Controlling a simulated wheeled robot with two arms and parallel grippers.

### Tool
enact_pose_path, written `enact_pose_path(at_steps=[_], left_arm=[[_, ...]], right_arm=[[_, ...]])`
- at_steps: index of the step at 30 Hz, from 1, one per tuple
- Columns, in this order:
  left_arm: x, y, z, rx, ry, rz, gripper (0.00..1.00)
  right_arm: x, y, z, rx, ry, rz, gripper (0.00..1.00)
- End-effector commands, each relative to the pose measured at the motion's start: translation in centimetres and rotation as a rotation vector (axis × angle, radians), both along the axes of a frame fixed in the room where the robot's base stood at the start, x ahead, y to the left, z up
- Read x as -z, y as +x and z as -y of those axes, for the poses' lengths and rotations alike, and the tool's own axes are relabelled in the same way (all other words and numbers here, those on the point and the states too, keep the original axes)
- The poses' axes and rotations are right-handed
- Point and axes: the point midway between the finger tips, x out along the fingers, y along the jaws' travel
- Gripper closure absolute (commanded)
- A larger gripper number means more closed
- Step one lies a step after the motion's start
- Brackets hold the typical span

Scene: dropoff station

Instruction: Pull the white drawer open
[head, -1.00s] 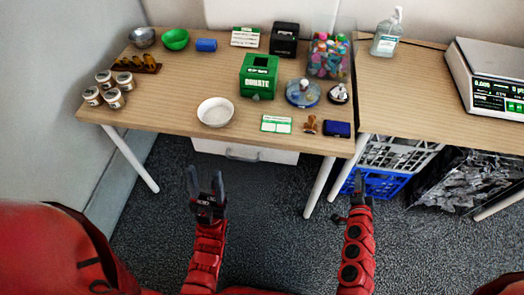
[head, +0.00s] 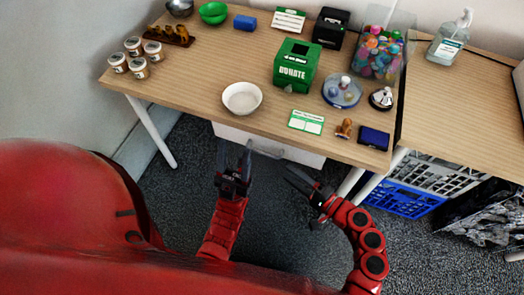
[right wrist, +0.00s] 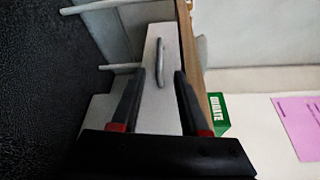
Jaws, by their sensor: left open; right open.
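The white drawer (head: 305,156) hangs under the front edge of the wooden table and looks shut. Its grey bar handle (head: 266,149) is on the front face. In the right wrist view the drawer front (right wrist: 152,112) and the handle (right wrist: 160,62) lie ahead, between my fingers' lines and beyond the tips. My left gripper (head: 234,158) is open and empty, in front of the drawer's left part, left of the handle. My right gripper (head: 302,180) is open and empty, in front of and below the drawer's right part, apart from the handle as the right wrist view (right wrist: 159,76) shows.
On the table (head: 180,100) stand a white bowl (head: 242,98), a green donate box (head: 297,66), a stamp (head: 344,128) and a blue pad (head: 374,138) near the front edge. Table legs (head: 150,131) flank the drawer. Crates (head: 397,199) sit under the right table.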

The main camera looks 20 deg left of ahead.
Motion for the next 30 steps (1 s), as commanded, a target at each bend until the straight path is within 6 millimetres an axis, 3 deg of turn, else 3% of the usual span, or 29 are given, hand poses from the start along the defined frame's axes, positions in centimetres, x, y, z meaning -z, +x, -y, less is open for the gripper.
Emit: enact_pose_path(at_steps=[9,15,21,30], left_arm=[[-0.5,0.0,0.0,0.0,0.0,0.0,0.5],[-0.6,0.0,0.0,0.0,0.0,0.0,0.5],[-0.6,0.0,0.0,0.0,0.0,0.0,0.5],[-0.6,0.0,0.0,0.0,0.0,0.0,0.5]], right_arm=[[0.5,2.9,-7.1,-0.008,0.0,-0.002,0.55],[0.9,4.4,-10.2,-0.004,0.001,-0.001,0.55],[1.1,5.1,-11.5,0.001,-0.001,0.0,0.55],[1.1,5.2,-11.6,0.002,-0.001,0.0,0.57]])
